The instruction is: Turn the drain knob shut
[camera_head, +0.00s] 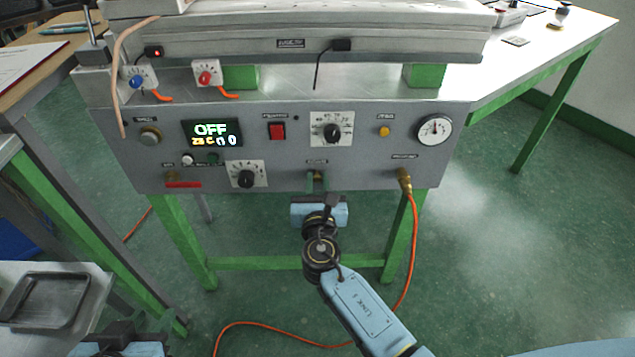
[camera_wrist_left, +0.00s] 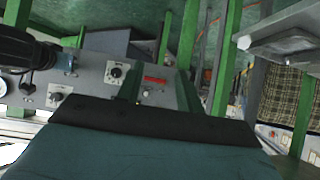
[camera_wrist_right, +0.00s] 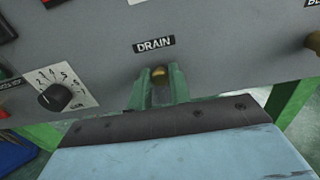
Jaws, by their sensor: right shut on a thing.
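The drain knob (camera_wrist_right: 160,73) is a small brass piece under the DRAIN label (camera_wrist_right: 154,44) on the grey machine panel. My right gripper (camera_wrist_right: 159,88) has its green fingers on both sides of it and is shut on it. In the head view my right gripper (camera_head: 317,183) is at the panel's lower edge and largely covers the knob. My left gripper (camera_head: 122,330) is low at the bottom left, away from the panel and partly cut off by the frame. Its finger gap is unclear, also in the left wrist view (camera_wrist_left: 133,88).
The panel carries a display reading OFF (camera_head: 211,132), a red switch (camera_head: 277,131), dials and a pressure gauge (camera_head: 434,130). An orange hose (camera_head: 412,240) hangs from a brass fitting (camera_head: 404,180) on the right. A dark tray (camera_head: 45,300) lies at lower left.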

